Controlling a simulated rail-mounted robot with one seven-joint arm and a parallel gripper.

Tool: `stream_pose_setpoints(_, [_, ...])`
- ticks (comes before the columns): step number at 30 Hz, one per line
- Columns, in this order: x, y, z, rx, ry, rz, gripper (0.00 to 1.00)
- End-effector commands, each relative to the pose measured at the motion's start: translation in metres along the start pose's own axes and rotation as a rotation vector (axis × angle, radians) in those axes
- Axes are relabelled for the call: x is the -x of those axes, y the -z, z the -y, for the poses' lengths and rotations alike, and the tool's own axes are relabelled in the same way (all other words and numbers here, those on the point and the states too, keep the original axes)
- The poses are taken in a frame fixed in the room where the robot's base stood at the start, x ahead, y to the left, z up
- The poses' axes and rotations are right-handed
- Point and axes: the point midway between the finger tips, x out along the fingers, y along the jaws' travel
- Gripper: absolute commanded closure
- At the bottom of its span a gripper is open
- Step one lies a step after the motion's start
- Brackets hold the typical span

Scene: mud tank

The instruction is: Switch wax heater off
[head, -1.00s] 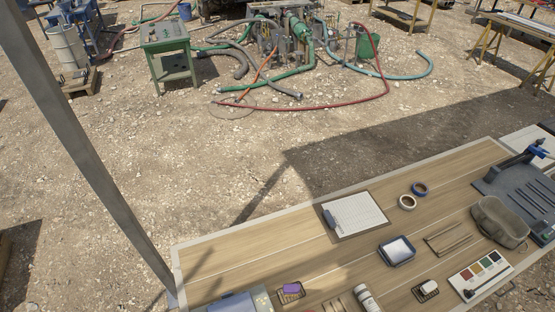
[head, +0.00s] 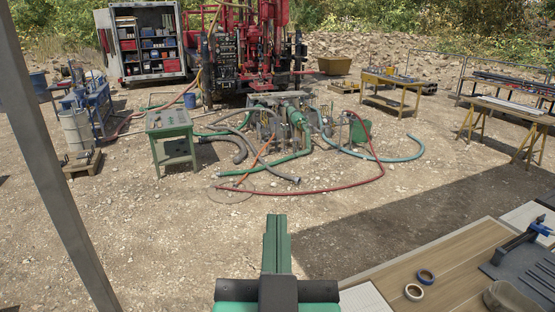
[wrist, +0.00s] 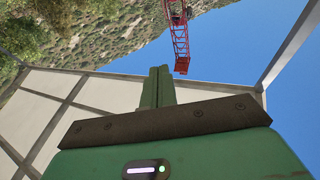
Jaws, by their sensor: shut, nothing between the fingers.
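My gripper (head: 277,222) is green and stands at the bottom middle of the head view, in front of the bench's left part. Its two fingers are together and empty. They also show shut in the wrist view (wrist: 159,74), pointing up towards a red lattice mast and sky. I cannot pick out a wax heater or its switch in either current view. Much of the bench (head: 437,271) lies below the picture or behind my gripper.
A grey post (head: 52,150) stands at the left. Gravel with hoses (head: 330,191) and a green console (head: 172,135) lies beyond.

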Motion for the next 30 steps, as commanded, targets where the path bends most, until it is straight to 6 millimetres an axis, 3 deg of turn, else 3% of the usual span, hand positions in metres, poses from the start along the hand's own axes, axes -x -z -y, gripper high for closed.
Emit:
stream_pose_setpoints(1, [0.011,0.032,0.001,0.005,0.003,-0.084,1.00])
stream_pose_setpoints(3, [0.027,0.067,0.004,0.011,0.010,-0.181,1.00])
stream_pose_setpoints(6, [0.044,0.097,0.006,0.016,0.016,-0.269,1.00])
stream_pose_setpoints(9, [0.051,0.108,0.006,0.018,0.017,-0.302,1.00])
stream_pose_setpoints(25, [0.050,0.107,0.006,0.019,0.017,-0.298,1.00])
stream_pose_setpoints(28, [0.039,0.087,0.005,0.029,0.015,-0.238,1.00])
stream_pose_setpoints(30, [0.023,0.050,0.004,0.049,0.011,-0.132,1.00])
